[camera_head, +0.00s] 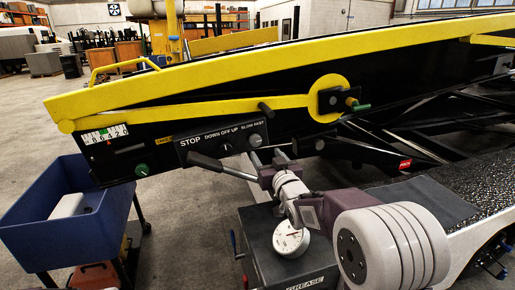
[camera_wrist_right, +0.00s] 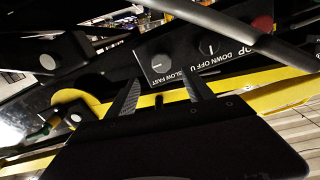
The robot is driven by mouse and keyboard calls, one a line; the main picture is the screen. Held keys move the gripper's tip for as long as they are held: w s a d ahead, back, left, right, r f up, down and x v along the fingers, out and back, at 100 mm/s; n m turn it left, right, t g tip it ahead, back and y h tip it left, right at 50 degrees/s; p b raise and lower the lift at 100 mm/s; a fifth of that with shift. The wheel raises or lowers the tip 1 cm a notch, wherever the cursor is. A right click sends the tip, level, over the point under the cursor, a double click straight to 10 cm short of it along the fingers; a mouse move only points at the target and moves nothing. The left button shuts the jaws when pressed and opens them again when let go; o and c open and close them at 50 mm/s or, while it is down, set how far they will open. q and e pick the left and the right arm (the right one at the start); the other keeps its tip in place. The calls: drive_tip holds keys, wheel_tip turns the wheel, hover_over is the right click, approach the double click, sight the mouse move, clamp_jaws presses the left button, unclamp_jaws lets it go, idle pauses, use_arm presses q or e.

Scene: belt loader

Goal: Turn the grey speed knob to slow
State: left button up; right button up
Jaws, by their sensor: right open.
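The grey speed knob (camera_head: 256,140) sits at the right end of the black control panel (camera_head: 205,147), by the SLOW FAST label. In the right wrist view the knob (camera_wrist_right: 160,63) shows upside down, with a small light mark whose setting I cannot read surely. My right gripper (camera_head: 267,154) is just below and right of the knob. In the wrist view its two fingers (camera_wrist_right: 162,80) are spread and empty, with the knob just beyond their tips, apart from them. My left gripper is out of view.
The DOWN OFF UP knob (camera_wrist_right: 209,45) is beside the speed knob, and the red stop button (camera_wrist_right: 262,23) is farther along.

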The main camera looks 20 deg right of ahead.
sight(256, 142)
drive_tip(key=w+p, duration=0.1)
drive_tip(key=w, duration=0.7)
drive_tip(key=shift+a, duration=0.2)
drive_tip(key=shift+w+a, duration=0.1)
drive_tip(key=shift+w, duration=0.35)
drive_tip(key=shift+f, duration=0.1)
clamp_jaws()
